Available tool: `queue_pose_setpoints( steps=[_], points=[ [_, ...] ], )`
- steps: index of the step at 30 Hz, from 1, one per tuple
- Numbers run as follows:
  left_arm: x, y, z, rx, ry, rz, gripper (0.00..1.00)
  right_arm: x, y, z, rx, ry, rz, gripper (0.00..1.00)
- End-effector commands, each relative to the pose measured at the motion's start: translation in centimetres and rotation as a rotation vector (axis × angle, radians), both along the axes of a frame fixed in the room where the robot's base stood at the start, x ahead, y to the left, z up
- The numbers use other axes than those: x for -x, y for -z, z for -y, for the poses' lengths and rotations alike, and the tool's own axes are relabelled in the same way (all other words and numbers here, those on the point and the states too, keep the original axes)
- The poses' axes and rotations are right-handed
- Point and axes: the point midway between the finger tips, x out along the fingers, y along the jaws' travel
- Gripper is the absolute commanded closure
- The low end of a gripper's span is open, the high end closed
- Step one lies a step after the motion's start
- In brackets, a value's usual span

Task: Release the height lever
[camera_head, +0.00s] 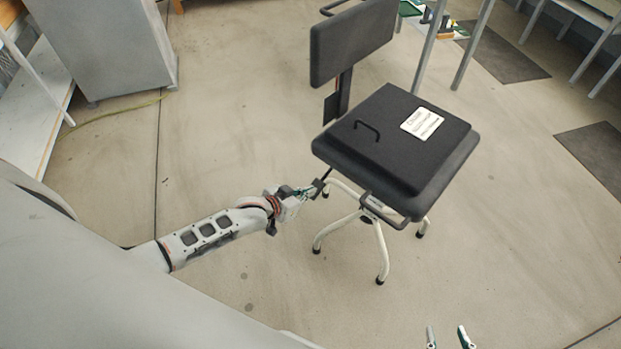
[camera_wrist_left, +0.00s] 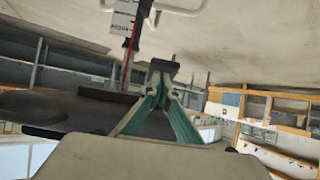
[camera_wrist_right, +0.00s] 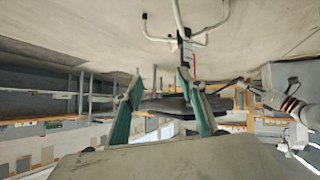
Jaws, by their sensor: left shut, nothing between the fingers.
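The chair has a black seat (camera_head: 390,150) with a white label (camera_head: 422,123). A thin black rod, seemingly the height lever (camera_head: 327,173), shows under the seat's left edge. My left gripper (camera_head: 317,186) is shut at this rod's outer end, below the seat; I cannot tell whether they touch. In the left wrist view, the shut fingertips (camera_wrist_left: 162,67) are beside the chair's column, with its height scale (camera_wrist_left: 122,28) and red line. My right gripper (camera_head: 448,337) is open and empty at the bottom edge, away from the chair; its fingers also show in the right wrist view (camera_wrist_right: 158,82).
The chair stands on pale curved legs (camera_head: 378,245) with black feet. Its backrest (camera_head: 350,40) is at the back left. A grey cabinet (camera_head: 105,45) stands at the upper left. A table with metal legs (camera_head: 470,45) is behind the chair. Floor around the chair is clear.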

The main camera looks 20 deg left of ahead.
Motion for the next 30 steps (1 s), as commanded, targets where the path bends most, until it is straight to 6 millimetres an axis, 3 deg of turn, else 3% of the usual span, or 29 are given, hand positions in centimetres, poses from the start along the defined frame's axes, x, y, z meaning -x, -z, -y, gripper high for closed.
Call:
queue_pose_setpoints(
  steps=[1,9,30],
  points=[
    [0.1,1.3,0.1,-0.001,0.000,-0.008,1.00,0.3,0.6,0.0,0.003,-0.001,-0.009,0.60],
    [-0.7,3.2,0.3,-0.002,0.000,-0.006,1.00,0.5,1.0,-0.2,0.000,-0.005,-0.009,0.60],
    [-1.2,3.4,0.4,-0.001,0.001,0.000,1.00,-0.6,0.0,-0.4,-0.001,-0.015,0.017,0.60]
  ],
)
